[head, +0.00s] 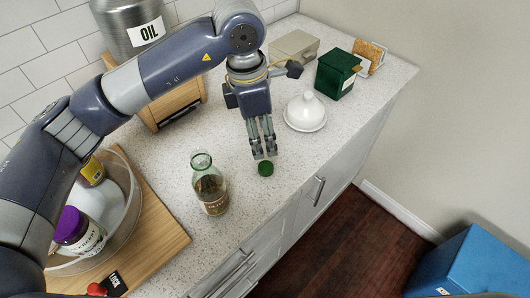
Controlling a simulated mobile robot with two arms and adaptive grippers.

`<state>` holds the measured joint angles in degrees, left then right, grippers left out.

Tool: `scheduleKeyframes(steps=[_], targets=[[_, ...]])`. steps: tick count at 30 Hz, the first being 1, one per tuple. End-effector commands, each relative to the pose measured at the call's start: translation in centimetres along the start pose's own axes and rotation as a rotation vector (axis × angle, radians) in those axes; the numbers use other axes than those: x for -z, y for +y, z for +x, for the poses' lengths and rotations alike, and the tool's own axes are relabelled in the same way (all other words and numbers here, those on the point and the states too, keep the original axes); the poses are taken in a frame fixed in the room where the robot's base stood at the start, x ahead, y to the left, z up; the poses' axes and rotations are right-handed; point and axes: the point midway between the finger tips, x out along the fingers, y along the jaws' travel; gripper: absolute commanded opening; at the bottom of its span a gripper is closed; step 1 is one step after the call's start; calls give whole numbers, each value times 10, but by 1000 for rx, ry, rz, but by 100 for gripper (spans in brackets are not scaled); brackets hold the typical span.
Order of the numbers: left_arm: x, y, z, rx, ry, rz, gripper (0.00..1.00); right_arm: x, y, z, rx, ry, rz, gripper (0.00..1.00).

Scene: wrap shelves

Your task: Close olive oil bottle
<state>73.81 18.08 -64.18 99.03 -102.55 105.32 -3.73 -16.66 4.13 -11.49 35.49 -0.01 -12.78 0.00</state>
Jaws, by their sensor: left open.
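The olive oil bottle (209,188) stands upright on the speckled counter near its front edge. It is clear glass with brownish contents and a label, and its neck is open with no cap on it. A small green cap (265,169) lies on the counter to the right of the bottle. My left gripper (264,152) points down just above and behind the cap. Its fingers are open and hold nothing that I can see. Whether the fingertips touch the cap I cannot tell. My right gripper is not in view.
A white butter dish with a domed lid (306,110) stands right of the gripper. Behind it are a green box (337,74) and a beige box (294,47). A wooden board (160,238) with a glass bowl of jars is at left. The counter around the cap is clear.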

Motion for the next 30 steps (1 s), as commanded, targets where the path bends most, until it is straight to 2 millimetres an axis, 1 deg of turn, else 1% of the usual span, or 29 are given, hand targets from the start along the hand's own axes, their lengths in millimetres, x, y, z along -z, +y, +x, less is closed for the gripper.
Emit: scheduleKeyframes(steps=[1,3,6,8,11,15,18,20,23,30], targets=[[0,0,0,0,0,1,57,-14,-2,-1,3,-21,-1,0],[0,0,0,0,-1,0,57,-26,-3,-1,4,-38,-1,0],[0,0,0,1,-1,0,57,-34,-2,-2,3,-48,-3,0],[0,0,2,1,0,0,57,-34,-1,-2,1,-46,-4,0],[0,-1,11,4,0,-1,57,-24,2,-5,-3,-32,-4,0],[0,-1,34,6,1,-2,57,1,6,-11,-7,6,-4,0],[0,-1,47,4,0,-1,57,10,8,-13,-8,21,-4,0],[0,0,52,2,0,-1,57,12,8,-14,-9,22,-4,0],[0,0,56,1,0,0,57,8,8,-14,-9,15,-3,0],[0,0,57,0,0,0,57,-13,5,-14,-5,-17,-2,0]])
